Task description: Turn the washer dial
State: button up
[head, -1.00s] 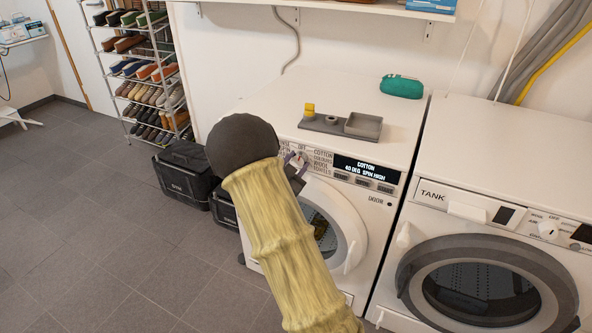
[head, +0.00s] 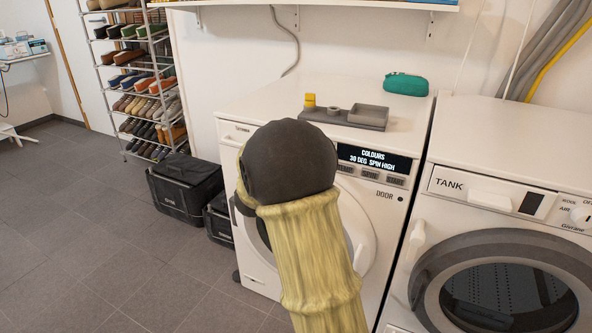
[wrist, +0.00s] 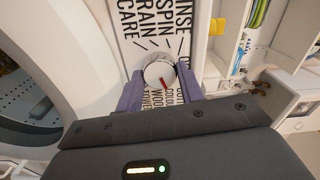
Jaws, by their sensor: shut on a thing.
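The washer dial (wrist: 159,73) is a round pale knob with a red pointer mark, seen in the wrist view among printed labels such as SPIN and WOOL. My gripper (wrist: 160,84) has its two purple fingers closed on the dial's sides. In the head view my arm's dark rounded end hides the dial and the gripper. The left washer (head: 232,133) has a lit display (head: 374,159) reading "COLOURS 30 DEG SPIN HIGH". The red pointer points down toward the labels near COLOURS and WOOL; the exact label is hard to tell.
A grey tray (head: 369,117) with a yellow item and a green pouch (head: 405,84) lie on the left washer. A second machine marked TANK (head: 449,186) stands to the right. Black bins (head: 185,190) and a shoe rack (head: 147,80) are left. The floor at left is clear.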

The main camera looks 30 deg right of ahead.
jog(key=m+b, duration=0.4)
jog(key=b, duration=0.1)
jog(key=m+b, duration=0.2)
jog(key=b, duration=0.1)
jog(key=shift+f, duration=0.4)
jog(key=m+b, duration=0.3)
jog(key=b, duration=0.1)
jog(key=shift+r+m, duration=0.25)
jog(key=shift+m, duration=0.15)
jog(key=o, duration=1)
jog(key=shift+a+r, duration=0.1)
jog(key=p+v, duration=0.4)
jog(key=v, duration=1.3)
jog(key=shift+s+a+p, duration=0.1)
jog(key=shift+s+p, duration=0.1)
jog(key=shift+p, duration=0.2)
